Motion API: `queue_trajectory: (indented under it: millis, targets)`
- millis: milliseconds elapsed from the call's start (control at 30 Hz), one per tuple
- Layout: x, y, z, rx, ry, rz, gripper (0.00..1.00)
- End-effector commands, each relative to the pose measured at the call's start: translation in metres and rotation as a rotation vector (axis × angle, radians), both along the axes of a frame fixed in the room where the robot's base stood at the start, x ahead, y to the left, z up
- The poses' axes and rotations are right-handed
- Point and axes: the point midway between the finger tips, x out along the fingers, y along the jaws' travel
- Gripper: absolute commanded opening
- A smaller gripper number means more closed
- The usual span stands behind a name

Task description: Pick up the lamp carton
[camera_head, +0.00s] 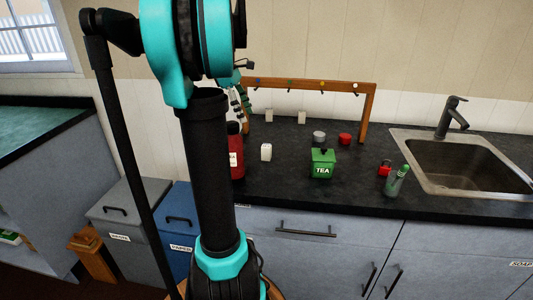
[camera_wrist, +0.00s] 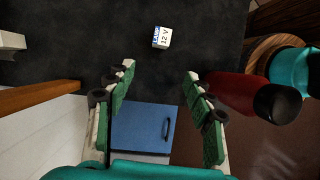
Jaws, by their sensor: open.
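The lamp carton (camera_wrist: 162,37) is a small white box with a blue edge and "12 V" print, standing on the dark counter (camera_wrist: 90,35) in the wrist view. My gripper (camera_wrist: 159,78) is open and empty. Its green-padded fingers point towards the counter, with the carton beyond the fingertips and roughly centred between them. In the head view, my arm hides most of the gripper; a few green finger parts (camera_head: 242,100) show above the counter.
A red bottle (camera_wrist: 235,93) with a black cap stands close to the right finger. A blue bin (camera_head: 177,225) stands below the counter.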

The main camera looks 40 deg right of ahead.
Motion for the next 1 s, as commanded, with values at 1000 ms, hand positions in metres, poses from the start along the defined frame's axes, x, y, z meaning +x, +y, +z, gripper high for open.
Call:
queue_trajectory:
  millis: [1000]
  targets:
    - [-0.049, -0.037, -0.12, 0.01, 0.023, 0.006, 0.53]
